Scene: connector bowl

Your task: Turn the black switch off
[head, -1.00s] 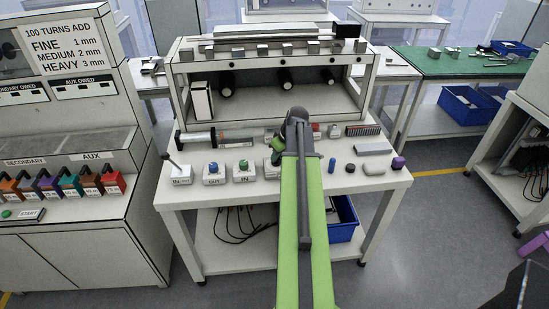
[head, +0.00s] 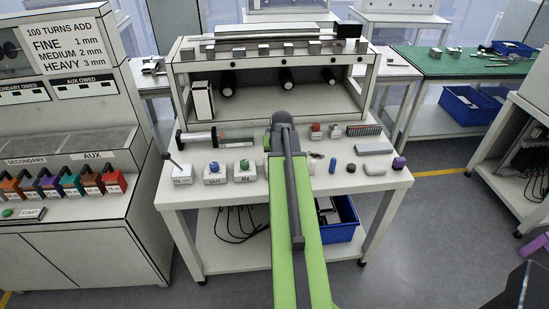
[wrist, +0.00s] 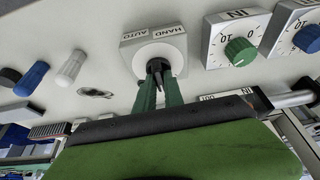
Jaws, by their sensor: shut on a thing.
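The black switch (wrist: 154,66) is a small dark knob on a round white base, set in a white box marked HAND and AUTO, at the upper middle of the wrist view. My gripper (wrist: 158,78) has its two green fingers shut on the knob, one on each side. The fingertips hide part of the knob, so I cannot read clearly which way it points. In the head view my arm covers the switch and the fingers.
A green dial (wrist: 239,51) and a blue dial (wrist: 307,39) stand beside the switch in the wrist view. White (wrist: 70,68) and blue (wrist: 31,78) pegs lie on its other side. In the head view, a lever box (head: 181,173) stands at the bench's left end.

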